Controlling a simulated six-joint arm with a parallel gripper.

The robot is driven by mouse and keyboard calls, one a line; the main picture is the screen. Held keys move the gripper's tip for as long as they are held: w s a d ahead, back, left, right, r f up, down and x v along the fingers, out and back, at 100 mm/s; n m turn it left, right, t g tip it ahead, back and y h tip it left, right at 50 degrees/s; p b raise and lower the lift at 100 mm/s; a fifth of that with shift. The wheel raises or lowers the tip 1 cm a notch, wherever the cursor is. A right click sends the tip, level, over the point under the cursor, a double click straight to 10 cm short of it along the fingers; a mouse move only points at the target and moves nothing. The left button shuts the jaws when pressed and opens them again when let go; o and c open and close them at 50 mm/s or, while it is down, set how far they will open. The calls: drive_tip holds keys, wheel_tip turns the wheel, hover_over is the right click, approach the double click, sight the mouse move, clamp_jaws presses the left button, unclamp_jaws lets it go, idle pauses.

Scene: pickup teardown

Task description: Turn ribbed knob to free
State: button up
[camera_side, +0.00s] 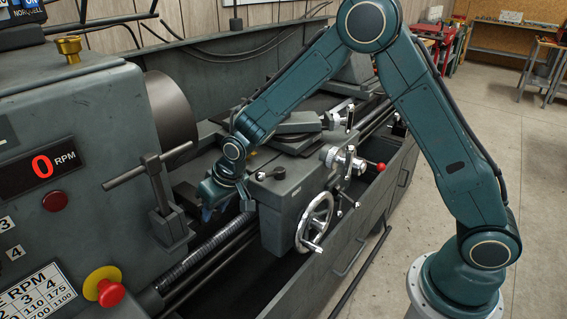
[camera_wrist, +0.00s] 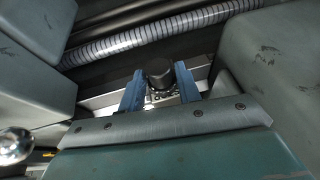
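A dark, short cylindrical knob (camera_wrist: 160,73) shows in the wrist view, below the threaded lead screw in the picture. Its ribs are not clear at this size. My gripper (camera_wrist: 160,84) has its two blue fingers on either side of the knob, one left and one right. The fingers are apart by about the knob's width; I cannot tell whether they touch it. Bright metal shows just below the knob between the fingers. In the side view my gripper (camera_side: 207,212) points down beside the lathe carriage, left of it, and hides the knob.
The lathe carriage (camera_side: 283,207) with its handwheel (camera_side: 315,221) stands close to the right of my gripper. The lead screw (camera_side: 205,253) runs below it. The spindle display reads 0 RPM.

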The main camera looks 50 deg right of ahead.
drive_tip(key=shift+c, duration=1.3)
drive_tip(key=shift+a+h, duration=0.1)
drive_tip(key=shift+h, duration=0.2)
drive_tip(key=shift+a+n+h, duration=0.15)
drive_tip(key=shift+n+h, duration=0.15)
drive_tip(key=shift+h, duration=0.8)
drive_tip(key=o, duration=0.8)
drive_tip(key=shift+o, duration=0.2)
